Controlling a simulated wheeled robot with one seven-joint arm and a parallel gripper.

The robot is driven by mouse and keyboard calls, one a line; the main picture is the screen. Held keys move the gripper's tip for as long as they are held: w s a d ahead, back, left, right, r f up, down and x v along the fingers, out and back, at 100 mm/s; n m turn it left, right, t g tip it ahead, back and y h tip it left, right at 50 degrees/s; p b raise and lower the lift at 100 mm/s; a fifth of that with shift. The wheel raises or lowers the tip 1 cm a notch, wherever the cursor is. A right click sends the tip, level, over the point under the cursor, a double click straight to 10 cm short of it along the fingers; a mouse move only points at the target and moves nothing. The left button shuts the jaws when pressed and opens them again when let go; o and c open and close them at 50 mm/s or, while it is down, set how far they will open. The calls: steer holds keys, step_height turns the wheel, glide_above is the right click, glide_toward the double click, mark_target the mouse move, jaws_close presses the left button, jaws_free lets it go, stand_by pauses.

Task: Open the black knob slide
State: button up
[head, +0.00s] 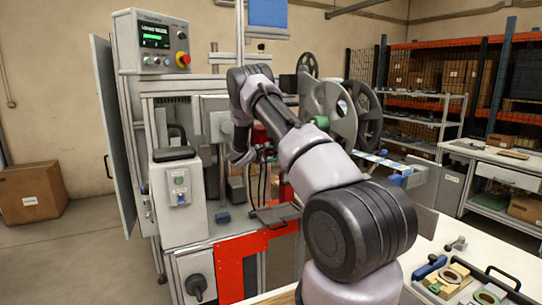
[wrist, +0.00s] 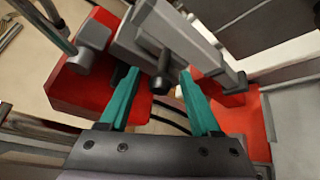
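The black knob (wrist: 161,72) sticks out from a grey metal slide (wrist: 180,38) in the wrist view. The slide lies slantwise across a red machine part (wrist: 85,88). My gripper (wrist: 159,73) has two teal fingers, spread apart, one on each side of the knob. Gaps show between the knob and both fingers, so the gripper looks open and empty. The knob's tip points toward the palm. In the head view, my arm reaches to the machine, and the knob and fingertips cannot be made out there.
A metal rod and round grey fitting (wrist: 93,34) stand left of the slide. Black cables pass below the fingers. The machine has a control box (head: 153,42), large grey reels (head: 330,108) and a red panel (head: 262,245). A white table (head: 470,270) holds parts at lower right.

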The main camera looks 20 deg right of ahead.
steer(key=v, duration=1)
steer(key=shift+s+a, duration=0.25)
steer(key=shift+a, duration=0.05)
steer(key=shift+r, duration=0.15)
steer(key=s+r+m+g+y, duration=0.3)
steer(key=s+r+m, duration=0.2)
steer(key=s+r, duration=0.45)
steer(key=s+r+m+g+y, duration=0.2)
steer(key=s+r+m, duration=0.35)
steer(key=s, duration=0.75)
steer(key=s+a+r+m+t+y, duration=0.1)
steer(key=s+a+r+m+y, duration=0.1)
steer(key=s+a, duration=0.3)
steer(key=s+a+r+m+t+y, duration=0.1)
steer(key=s+a+r+y, duration=0.3)
steer(key=s, duration=0.8)
steer(key=s+a+r+m+t+y, duration=0.2)
steer(key=s+a+r+m+y, duration=0.1)
steer(key=s+a, duration=0.3)
steer(key=shift+s+a+y, duration=0.4)
steer(key=shift+s+y, duration=0.2)
steer(key=shift+s, duration=0.55)
steer(key=shift+d+r+m, duration=0.15)
steer(key=shift+m, duration=0.1)
